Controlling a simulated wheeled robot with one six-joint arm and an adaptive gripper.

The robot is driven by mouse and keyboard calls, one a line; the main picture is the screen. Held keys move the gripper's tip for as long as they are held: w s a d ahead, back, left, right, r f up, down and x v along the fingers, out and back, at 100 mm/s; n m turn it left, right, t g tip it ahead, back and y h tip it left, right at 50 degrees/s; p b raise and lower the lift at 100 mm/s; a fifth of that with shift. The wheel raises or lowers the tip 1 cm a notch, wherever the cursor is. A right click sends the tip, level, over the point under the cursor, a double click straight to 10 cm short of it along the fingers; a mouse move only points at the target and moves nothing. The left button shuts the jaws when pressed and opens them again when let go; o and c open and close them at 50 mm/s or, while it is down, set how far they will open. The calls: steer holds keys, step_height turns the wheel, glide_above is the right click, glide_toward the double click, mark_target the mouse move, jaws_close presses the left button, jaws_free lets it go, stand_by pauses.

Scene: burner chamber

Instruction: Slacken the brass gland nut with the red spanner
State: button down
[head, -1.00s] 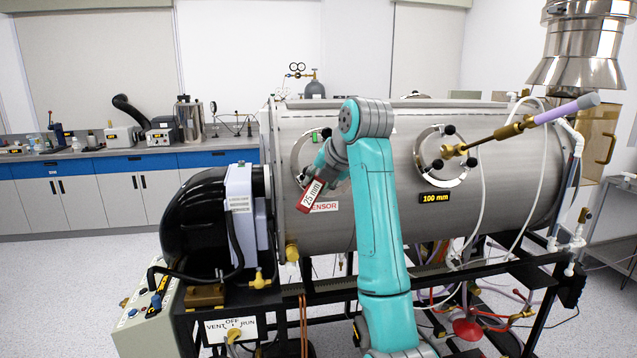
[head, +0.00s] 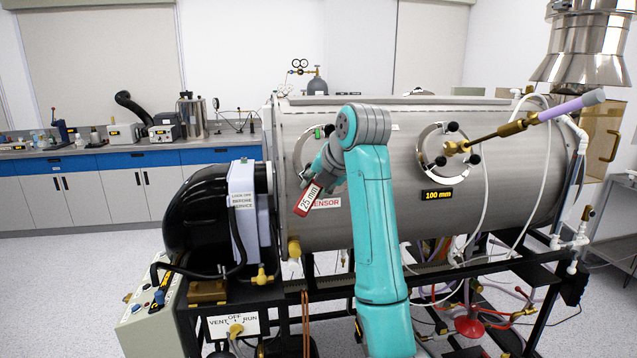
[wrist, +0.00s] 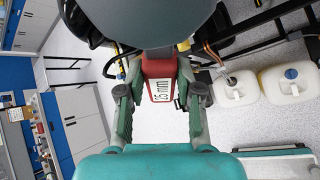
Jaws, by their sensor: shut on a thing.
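My gripper (head: 322,172) is shut on the red spanner (head: 308,199), whose white label reads 25 mm. In the wrist view the spanner (wrist: 159,72) sits between the two fingers of my gripper (wrist: 160,88). Its far end is hidden behind the grey wrist part. In the head view the spanner hangs tilted in front of the steel chamber, by the left port. Brass fittings (head: 451,148) show at the right port, with another brass piece (head: 512,128) further along the lilac-handled rod. I cannot tell which is the gland nut. The spanner is well left of both.
The steel chamber (head: 400,230) fills the middle on a black frame. A black blower housing (head: 200,220) stands left and a white hose (head: 486,190) hangs at the right port. White jugs (wrist: 290,82) stand on the floor. My arm hides part of the chamber.

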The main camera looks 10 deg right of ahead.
steer(key=shift+s+a+f, duration=0.3)
steer(key=shift+a+f, duration=0.15)
steer(key=shift+f, duration=0.1)
steer(key=shift+s+a+f, duration=0.25)
steer(key=shift+a+f, duration=0.2)
steer(key=shift+f, duration=0.05)
steer(key=shift+s, duration=0.1)
steer(key=shift+s+r, duration=0.4)
steer(key=shift+s, duration=0.3)
steer(key=shift+s+r, duration=0.35)
steer(key=shift+s, duration=0.4)
steer(key=shift+s+r, duration=0.4)
steer(key=shift+s, duration=0.3)
steer(key=w+a+r+m+t+y, duration=0.1)
steer(key=w+a+r+m+y, duration=0.1)
steer(key=a+r+m, duration=0.2)
steer(key=shift+w+r+m, duration=0.2)
steer(key=shift+r+m, duration=0.05)
steer(key=shift+m, duration=0.25)
steer(key=shift+a, duration=0.1)
